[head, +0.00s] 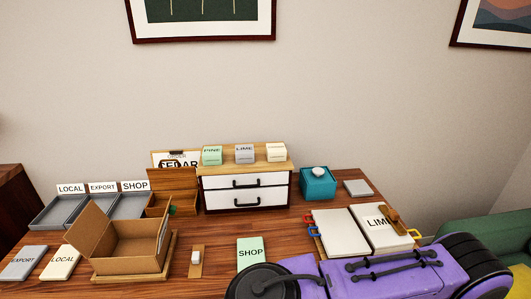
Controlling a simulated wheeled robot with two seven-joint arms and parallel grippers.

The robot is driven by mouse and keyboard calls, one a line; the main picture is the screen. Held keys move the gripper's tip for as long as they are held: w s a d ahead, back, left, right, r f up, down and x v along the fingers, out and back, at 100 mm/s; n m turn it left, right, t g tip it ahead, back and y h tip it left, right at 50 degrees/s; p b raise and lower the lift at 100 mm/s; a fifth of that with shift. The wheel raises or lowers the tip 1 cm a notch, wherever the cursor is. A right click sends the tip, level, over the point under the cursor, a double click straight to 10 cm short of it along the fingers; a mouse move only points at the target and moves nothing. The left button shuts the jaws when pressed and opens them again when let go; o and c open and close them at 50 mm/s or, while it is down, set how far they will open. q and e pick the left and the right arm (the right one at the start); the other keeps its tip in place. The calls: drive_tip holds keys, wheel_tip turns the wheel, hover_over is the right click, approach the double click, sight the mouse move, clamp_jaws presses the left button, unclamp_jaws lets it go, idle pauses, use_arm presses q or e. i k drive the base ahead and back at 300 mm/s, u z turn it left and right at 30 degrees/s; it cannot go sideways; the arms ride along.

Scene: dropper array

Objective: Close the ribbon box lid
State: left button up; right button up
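A small wooden box (157,211) stands at the back of the table, left of the drawer unit. Its hinged wooden lid (172,179) stands up, open. No label shows which box is the ribbon box. Neither of my grippers is in view; a purple and black arm part of mine fills the lower right.
A drawer unit (245,180) with small labelled blocks on top and a teal box (318,185) with a white knob stand at the back. Grey trays (92,207) are at left. A SHOP card (250,250), binder (342,232) and switch (197,258) lie in front.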

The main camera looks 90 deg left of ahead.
sight(179, 177)
drive_tip(key=u, duration=3.6)
drive_tip(key=i, duration=0.3)
drive_tip(key=z, duration=0.05)
